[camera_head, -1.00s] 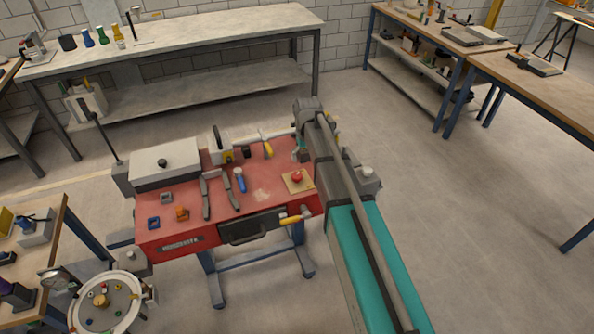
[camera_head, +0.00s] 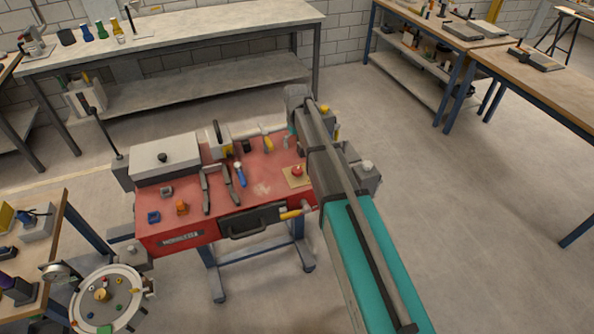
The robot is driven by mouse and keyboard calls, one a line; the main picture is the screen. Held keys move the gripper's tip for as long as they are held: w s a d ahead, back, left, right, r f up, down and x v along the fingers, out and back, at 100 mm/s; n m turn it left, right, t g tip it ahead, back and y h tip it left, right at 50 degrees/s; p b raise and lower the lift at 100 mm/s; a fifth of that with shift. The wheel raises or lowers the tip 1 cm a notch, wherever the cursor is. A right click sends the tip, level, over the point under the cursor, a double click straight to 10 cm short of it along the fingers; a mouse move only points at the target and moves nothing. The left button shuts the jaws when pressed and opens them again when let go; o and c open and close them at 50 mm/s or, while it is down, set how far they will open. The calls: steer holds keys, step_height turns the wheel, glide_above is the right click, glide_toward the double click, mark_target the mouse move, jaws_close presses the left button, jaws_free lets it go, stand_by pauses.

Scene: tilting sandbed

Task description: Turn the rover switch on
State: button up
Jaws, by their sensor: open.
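No rover switch can be picked out for certain. A red workbench (camera_head: 165,240) stands in the middle of the view. A red round button (camera_head: 297,170) sits on a tan square plate at its right end, just left of my arm. A yellow-handled part (camera_head: 290,215) sticks out at the bench's front right, partly behind my arm. My teal and grey arm reaches up from the bottom right past the bench's right end.
On the red bench lie a white box with a black knob (camera_head: 163,157), a blue-handled tool (camera_head: 239,172) and small blue and orange parts. A round dial-like plate (camera_head: 107,300) is at the lower left. Benches line the back and right. Open floor lies right of my arm.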

mark_target(297, 169)
steer(key=shift+f+b, duration=6.2)
steer(key=shift+f, duration=0.2)
steer(key=c, duration=1.2)
steer(key=shift+o, duration=0.2)
